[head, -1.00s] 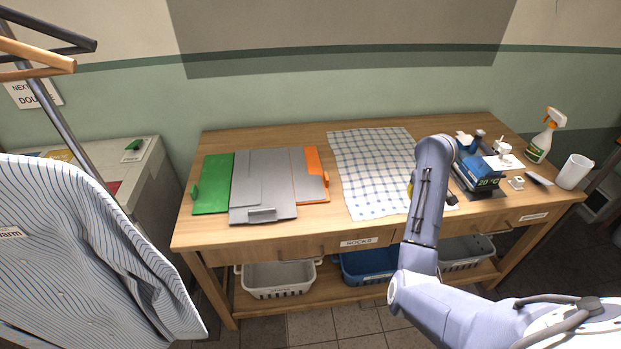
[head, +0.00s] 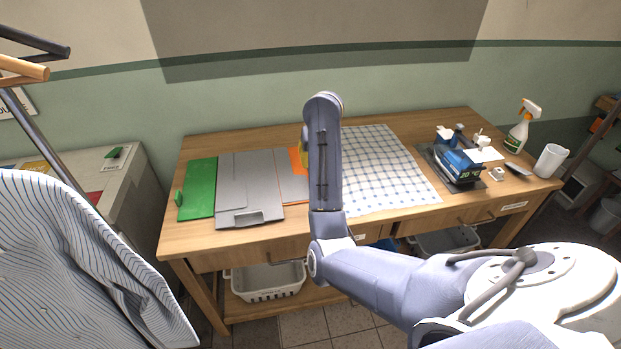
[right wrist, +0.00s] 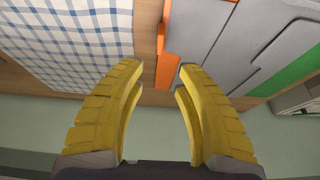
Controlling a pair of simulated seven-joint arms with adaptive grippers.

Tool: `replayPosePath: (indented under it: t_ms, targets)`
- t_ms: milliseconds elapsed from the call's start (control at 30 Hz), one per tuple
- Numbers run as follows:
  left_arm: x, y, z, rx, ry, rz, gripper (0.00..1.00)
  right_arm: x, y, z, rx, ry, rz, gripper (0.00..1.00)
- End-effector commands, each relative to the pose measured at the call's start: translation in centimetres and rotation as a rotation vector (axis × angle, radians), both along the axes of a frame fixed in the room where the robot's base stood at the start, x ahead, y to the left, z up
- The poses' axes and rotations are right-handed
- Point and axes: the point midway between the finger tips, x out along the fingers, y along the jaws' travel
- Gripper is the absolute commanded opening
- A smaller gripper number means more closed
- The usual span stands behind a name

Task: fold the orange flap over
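The folding board lies flat on the table, with a grey middle panel (head: 248,185), a green flap (head: 199,188) on the left and an orange flap (head: 297,160) on the right. My right arm hides most of the orange flap in the head view. In the right wrist view the orange flap (right wrist: 172,55) lies just beyond my right gripper (right wrist: 160,75), whose yellow fingers are apart with nothing between them. The grey panel (right wrist: 225,45) and green flap (right wrist: 288,75) also show there. My left gripper is not in view.
A checked cloth (head: 380,165) lies right of the board. An iron (head: 457,165), a spray bottle (head: 522,127) and a white cup (head: 550,160) stand on the table's right side. A striped shirt (head: 85,260) hangs at the front left.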

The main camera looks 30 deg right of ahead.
Motion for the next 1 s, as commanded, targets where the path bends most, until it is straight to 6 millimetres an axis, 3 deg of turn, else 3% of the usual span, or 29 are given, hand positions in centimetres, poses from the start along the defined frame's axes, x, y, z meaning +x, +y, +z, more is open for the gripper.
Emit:
replayPosePath:
  t_ms: [600, 1000]
  targets:
    - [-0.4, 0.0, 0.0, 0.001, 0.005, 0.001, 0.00, 3.3, -1.3, -8.7, -0.001, 0.005, 0.000, 0.33]
    - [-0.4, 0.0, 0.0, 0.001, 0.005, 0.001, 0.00, 4.6, -1.7, -12.0, 0.000, 0.002, 0.001, 0.33]
